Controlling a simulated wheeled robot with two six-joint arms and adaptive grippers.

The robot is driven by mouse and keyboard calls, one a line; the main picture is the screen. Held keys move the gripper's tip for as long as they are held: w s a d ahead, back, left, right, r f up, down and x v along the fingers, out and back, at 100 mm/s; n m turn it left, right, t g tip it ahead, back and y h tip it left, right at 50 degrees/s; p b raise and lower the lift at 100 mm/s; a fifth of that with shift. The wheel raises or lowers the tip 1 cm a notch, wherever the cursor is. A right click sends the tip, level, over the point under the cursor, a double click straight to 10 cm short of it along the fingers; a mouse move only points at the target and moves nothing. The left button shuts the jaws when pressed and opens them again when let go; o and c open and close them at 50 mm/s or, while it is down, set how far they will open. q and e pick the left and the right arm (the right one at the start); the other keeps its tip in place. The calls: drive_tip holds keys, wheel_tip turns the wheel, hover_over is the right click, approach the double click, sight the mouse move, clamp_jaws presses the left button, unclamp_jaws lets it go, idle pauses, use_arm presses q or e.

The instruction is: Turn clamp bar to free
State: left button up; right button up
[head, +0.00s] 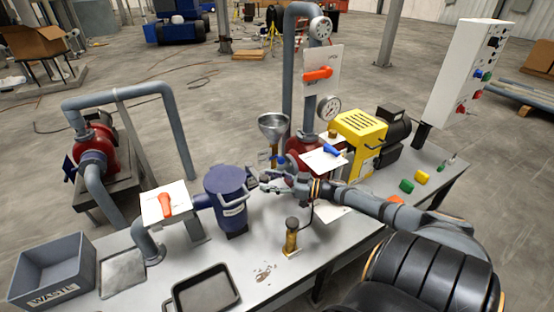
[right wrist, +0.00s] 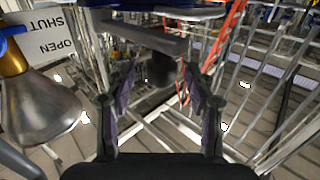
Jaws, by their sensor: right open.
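A blue filter pot (head: 226,184) stands on the bench, left of my right gripper (head: 268,182). A pale grey bar (head: 234,211), which looks like the clamp bar, shows on its front side. In the right wrist view a grey bar (right wrist: 135,36) crosses the upper middle below a blue edge, with a dark round part under it. My right gripper (right wrist: 163,103) is open there, fingers apart, and nothing is seen gripped. The bar is beyond the fingertips; I cannot tell whether they touch. My left gripper is not in view.
A funnel (head: 273,127) stands behind my right gripper and shows large at left in the wrist view (right wrist: 42,108). A blue valve lever (head: 333,149) and a brass-coloured post (head: 291,236) are close to the arm. A black tray (head: 203,290) lies at the front.

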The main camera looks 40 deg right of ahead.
drive_tip(key=v, duration=0.5)
drive_tip(key=shift+s+d, duration=0.2)
drive_tip(key=shift+s, duration=0.05)
